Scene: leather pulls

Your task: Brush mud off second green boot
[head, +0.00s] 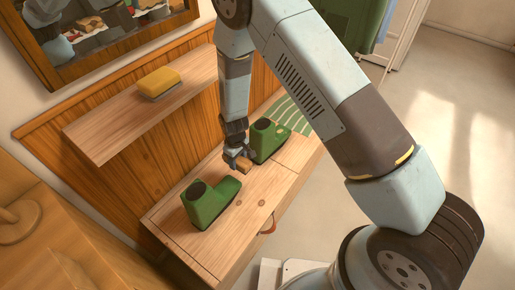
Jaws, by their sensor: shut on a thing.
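Two green ankle boots stand upright on the wooden bench top, the nearer-left boot (208,204) and the farther-right boot (270,141). The frame does not tell which is the second one, and mud is too small to make out on either. My gripper (238,159) points down between the boots, close to the left side of the farther boot. It is shut on a small brown block, apparently a brush (244,165). Whether the brush touches the boot cannot be told.
A yellow-topped block (158,82) lies on the wooden shelf (110,135) at the upper left. A green-and-white striped cloth (292,113) lies on the bench (262,196) behind the farther boot. A leather pull (268,225) sticks out from the bench front. Floor is clear at right.

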